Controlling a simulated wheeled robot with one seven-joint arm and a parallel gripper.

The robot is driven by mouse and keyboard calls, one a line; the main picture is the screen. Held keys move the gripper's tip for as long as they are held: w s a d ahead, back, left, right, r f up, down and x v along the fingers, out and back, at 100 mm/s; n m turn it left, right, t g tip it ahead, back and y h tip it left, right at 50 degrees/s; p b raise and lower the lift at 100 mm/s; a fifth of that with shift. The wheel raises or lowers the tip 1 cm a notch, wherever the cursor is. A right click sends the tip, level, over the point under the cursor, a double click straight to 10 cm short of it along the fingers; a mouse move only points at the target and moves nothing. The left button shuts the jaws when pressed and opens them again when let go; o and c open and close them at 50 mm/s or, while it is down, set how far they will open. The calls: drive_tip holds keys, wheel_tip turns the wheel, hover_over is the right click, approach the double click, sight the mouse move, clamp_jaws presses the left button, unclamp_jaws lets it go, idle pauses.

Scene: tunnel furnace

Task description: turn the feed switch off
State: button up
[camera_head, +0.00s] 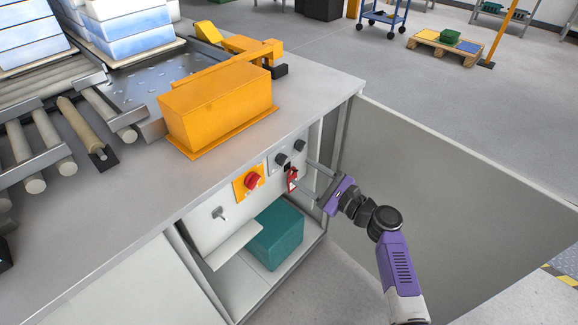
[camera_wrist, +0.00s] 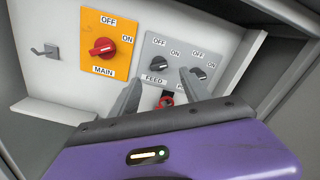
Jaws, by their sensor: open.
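The feed switch (camera_wrist: 158,64) is a dark rotary knob on a grey plate, with OFF above it, ON to its upper right and FEED below; I cannot tell which mark it points to. It also shows in the head view (camera_head: 281,159). My gripper (camera_wrist: 160,78) is open, its two fingers apart in front of the grey plate and either side of the feed knob's lower area. I cannot tell whether they touch anything. In the head view my gripper (camera_head: 303,173) reaches the panel from the right.
A second dark knob (camera_wrist: 203,71) sits right of the feed switch, its lower label partly hidden. A red tag-like part (camera_wrist: 167,99) hangs below. The red MAIN switch (camera_wrist: 103,47) and a hook (camera_wrist: 45,51) are left. An open cabinet door (camera_head: 450,185) stands right; a teal box (camera_head: 276,235) sits below.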

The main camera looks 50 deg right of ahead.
sight(282, 160)
drive_tip(key=w, duration=0.6)
drive_tip(key=shift+w+a+b, duration=0.2)
drive_tip(key=shift+w+b, duration=0.1)
drive_tip(key=shift+w, duration=0.05)
drive_tip(key=shift+c, duration=0.4)
clamp_jaws()
